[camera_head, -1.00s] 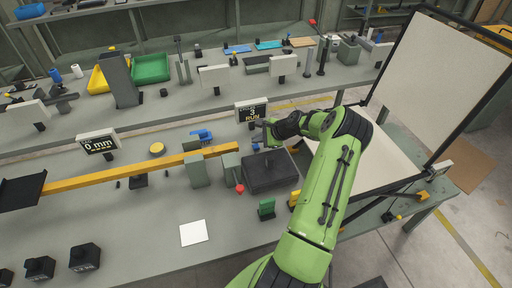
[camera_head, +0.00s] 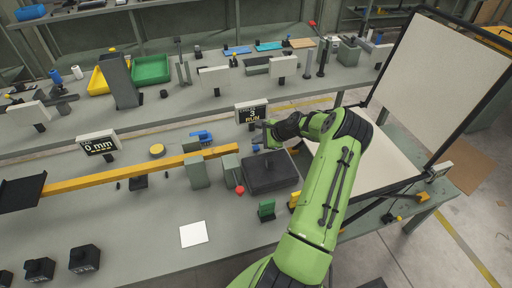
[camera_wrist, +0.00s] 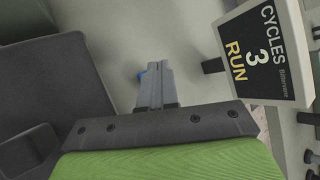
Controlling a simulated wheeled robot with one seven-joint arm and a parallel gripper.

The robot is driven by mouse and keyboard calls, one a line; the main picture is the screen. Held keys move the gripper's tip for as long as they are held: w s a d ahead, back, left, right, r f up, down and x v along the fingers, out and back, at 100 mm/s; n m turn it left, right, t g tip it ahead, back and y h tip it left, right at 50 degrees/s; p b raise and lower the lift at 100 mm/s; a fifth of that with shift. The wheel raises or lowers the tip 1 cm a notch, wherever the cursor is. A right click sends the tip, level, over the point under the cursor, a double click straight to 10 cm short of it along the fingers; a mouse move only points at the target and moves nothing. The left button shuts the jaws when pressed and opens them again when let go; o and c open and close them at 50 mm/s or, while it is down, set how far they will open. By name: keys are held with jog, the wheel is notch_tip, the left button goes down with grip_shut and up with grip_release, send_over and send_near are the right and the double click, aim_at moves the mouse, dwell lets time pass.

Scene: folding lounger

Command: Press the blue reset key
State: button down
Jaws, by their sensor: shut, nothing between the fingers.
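A small blue key shows in the wrist view (camera_wrist: 141,76), mostly hidden behind my fingertips. In the head view, a bit of blue (camera_head: 256,147) shows at the bench just below my gripper (camera_head: 268,134). My gripper is shut and empty, its fingers together and pointing at the blue key in the wrist view (camera_wrist: 153,68). I cannot tell whether the fingertips touch it. A display sign (camera_head: 252,112) stands just behind; in the wrist view (camera_wrist: 262,52) it reads CYCLES 3 RUN.
A dark block (camera_head: 271,176) sits under and in front of my gripper. A yellow beam (camera_head: 130,173) runs left from grey posts. A red knob (camera_head: 240,190), a green piece (camera_head: 267,208) and a blue clamp (camera_head: 201,136) are near. A white square (camera_head: 193,233) lies on open bench.

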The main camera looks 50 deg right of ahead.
aim_at(258, 148)
jog(key=shift+f, duration=0.15)
dwell(0.6)
jog(key=shift+f, duration=0.3)
jog(key=shift+f+b, duration=0.4)
jog(key=shift+f, duration=0.05)
dwell(0.5)
jog(key=shift+r, duration=0.1)
jog(key=shift+r+p, duration=0.75)
jog(key=shift+r, duration=0.05)
notch_tip(258, 148, up, 5)
jog(key=p, duration=0.4)
jog(key=shift+r, duration=0.1)
dwell(0.5)
